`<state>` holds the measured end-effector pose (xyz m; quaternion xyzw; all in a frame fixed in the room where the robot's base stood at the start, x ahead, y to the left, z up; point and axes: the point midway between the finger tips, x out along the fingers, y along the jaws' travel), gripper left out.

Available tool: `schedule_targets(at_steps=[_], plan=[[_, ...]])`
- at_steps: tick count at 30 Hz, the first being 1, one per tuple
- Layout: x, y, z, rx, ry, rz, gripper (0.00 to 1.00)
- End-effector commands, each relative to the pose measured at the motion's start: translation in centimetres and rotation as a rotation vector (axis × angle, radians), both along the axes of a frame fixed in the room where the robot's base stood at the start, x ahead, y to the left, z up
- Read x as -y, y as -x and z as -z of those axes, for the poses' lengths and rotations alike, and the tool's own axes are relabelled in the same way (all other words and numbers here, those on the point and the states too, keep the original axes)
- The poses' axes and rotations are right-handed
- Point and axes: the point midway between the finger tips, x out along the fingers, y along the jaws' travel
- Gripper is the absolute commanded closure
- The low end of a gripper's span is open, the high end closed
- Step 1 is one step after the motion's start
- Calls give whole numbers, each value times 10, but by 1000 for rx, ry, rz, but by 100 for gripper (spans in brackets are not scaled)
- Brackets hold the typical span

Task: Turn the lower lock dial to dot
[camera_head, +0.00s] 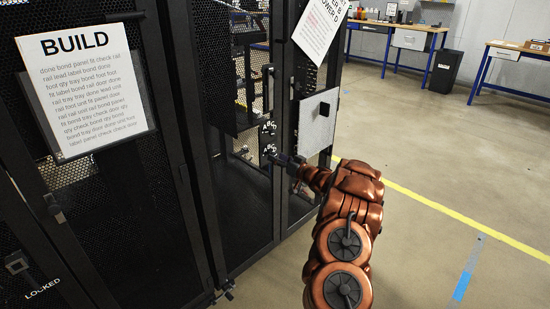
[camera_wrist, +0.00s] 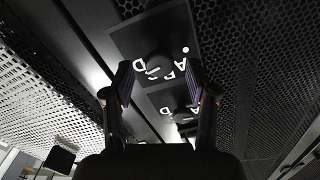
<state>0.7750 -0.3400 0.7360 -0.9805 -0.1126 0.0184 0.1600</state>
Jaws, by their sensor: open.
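The lower lock dial (camera_wrist: 155,62) is a dark round knob on a black plate with white letters and a white dot. The wrist view appears upside down, so this larger, nearer dial is at the top of it. It also shows in the head view (camera_head: 268,150). My gripper (camera_wrist: 160,75) is open, its two fingertips spread on either side of this knob in the picture. I cannot tell whether they touch it. In the head view my gripper (camera_head: 277,159) is at the lock plate. The knob's exact pointing direction is unclear.
The upper dial (camera_wrist: 182,116) sits just beyond; it also shows in the head view (camera_head: 268,128). A grey panel (camera_head: 317,130) with a black block is right of the lock. Perforated rack doors (camera_head: 110,210) stand left, with a BUILD sheet (camera_head: 85,90). Floor at right is clear.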

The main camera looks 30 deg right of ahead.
Motion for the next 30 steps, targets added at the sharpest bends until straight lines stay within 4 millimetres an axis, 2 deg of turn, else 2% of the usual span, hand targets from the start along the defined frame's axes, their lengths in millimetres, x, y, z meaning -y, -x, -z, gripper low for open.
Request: schedule_targets(at_steps=[6, 17, 30], plan=[[-4, -16, 1, 1, 1, -1, 43], [-4, -19, 0, 0, -1, 0, 43], [-4, -18, 1, -1, -1, 1, 88]])
